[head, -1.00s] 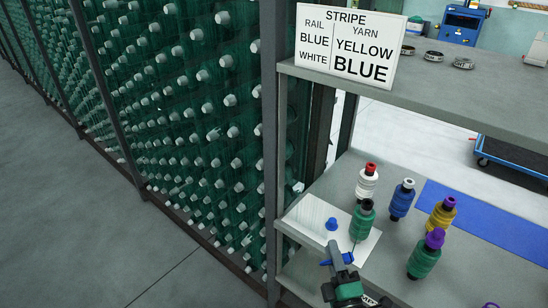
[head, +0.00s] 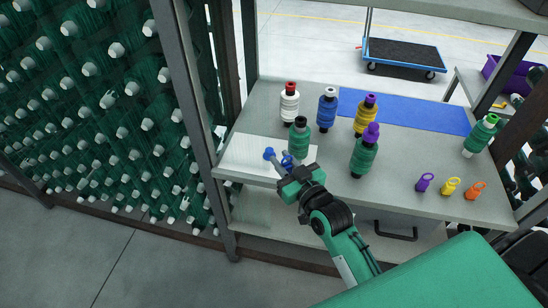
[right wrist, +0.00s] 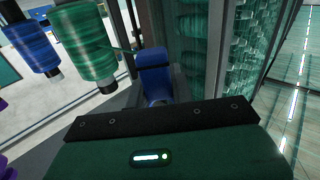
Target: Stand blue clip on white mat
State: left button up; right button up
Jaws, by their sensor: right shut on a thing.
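The white mat (head: 241,154) lies at the left end of the grey shelf. The small blue clip (head: 269,153) is over the mat, upright-looking, at the tips of my right gripper (head: 278,161). That gripper is shut on it, reaching in from the front. I cannot tell whether the clip's base touches the mat. Another blue piece shows beside the fingers; I cannot tell if it is part of my gripper. In the right wrist view a blue piece (right wrist: 154,62) stands beyond the dark gripper edge, its lower part hidden. My left gripper is out of view.
A green spool (head: 299,140) stands close right of the gripper. White (head: 289,103), blue (head: 327,110) and yellow (head: 365,115) spools and others stand behind and right. Purple (head: 425,182), yellow and orange clips stand at the front right. A shelf post (head: 185,90) is left.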

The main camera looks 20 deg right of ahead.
jog(key=w+f, duration=0.2)
jog(key=w, duration=0.1)
jog(key=w+a+f, duration=0.1)
jog(key=w, duration=0.3)
jog(key=w+a+f, duration=0.1)
jog(key=w+f, duration=0.1)
jog(key=w, duration=0.1)
jog(key=shift+w+f, duration=0.35)
jog(key=shift+w, duration=0.05)
jog(key=shift+w+a+f, duration=0.15)
jog(key=shift+w+f, duration=0.45)
jog(key=shift+w, duration=0.15)
jog(key=shift+w+a+f, duration=0.1)
jog(key=shift+w+f, duration=0.5)
jog(key=shift+w, duration=0.1)
jog(key=o, duration=0.9)
jog(key=shift+f, duration=0.1)
jog(key=shift+o, duration=0.4)
